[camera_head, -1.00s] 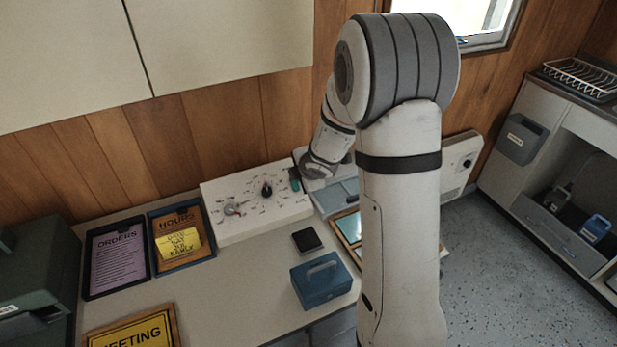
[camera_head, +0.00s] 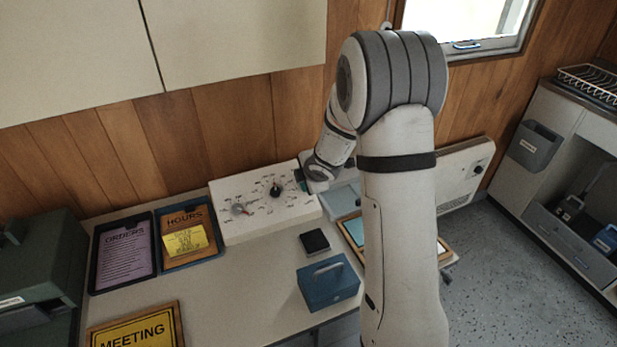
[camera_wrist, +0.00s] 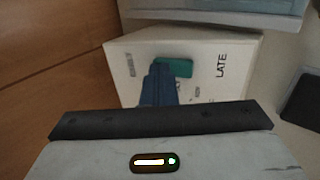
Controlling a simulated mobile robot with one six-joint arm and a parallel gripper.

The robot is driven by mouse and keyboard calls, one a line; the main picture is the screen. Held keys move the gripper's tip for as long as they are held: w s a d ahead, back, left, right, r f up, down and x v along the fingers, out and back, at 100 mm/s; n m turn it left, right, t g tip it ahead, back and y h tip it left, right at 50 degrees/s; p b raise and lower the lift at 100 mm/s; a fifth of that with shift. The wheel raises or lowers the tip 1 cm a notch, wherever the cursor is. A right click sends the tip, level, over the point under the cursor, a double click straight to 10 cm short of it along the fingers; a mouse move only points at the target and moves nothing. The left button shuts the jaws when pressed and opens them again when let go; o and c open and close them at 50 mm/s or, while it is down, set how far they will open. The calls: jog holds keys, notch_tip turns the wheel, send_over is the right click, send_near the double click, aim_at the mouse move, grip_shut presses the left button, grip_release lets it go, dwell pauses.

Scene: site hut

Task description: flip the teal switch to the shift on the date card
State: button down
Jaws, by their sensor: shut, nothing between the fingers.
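The teal switch (camera_wrist: 178,67) sits on a white panel (camera_wrist: 130,50) in the wrist view, with "EARLY" printed on its left and "LATE" on its right. My gripper (camera_wrist: 158,70) is shut and empty. Its dark blue fingers overlap the left part of the switch in the picture; I cannot tell whether they touch it. In the head view the panel (camera_head: 300,212) lies on the desk against the wall, and my arm's end hangs over its right end. A yellow handwritten note (camera_head: 185,240) lies on the "HOURS" board (camera_head: 177,217); its small writing is hard to read.
The panel also has a grey knob (camera_head: 240,209) and a black knob (camera_head: 276,189). A blue cash box (camera_head: 327,284) and a dark square pad (camera_head: 314,241) lie in front. An "ORDERS" board (camera_head: 123,254) and a yellow "MEETING" sign (camera_head: 135,336) are at the left.

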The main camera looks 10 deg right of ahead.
jog(key=shift+f, duration=0.15)
jog(key=shift+s+d+f+b, duration=0.15)
jog(key=shift+s+f+b, duration=0.2)
jog(key=shift+s+b, duration=0.35)
jog(key=shift+r, duration=0.1)
jog(key=shift+r, duration=0.15)
jog(key=p+v, duration=0.7)
jog(key=v, duration=0.6)
jog(key=shift+s+r, duration=0.2)
jog(key=shift+s, duration=0.1)
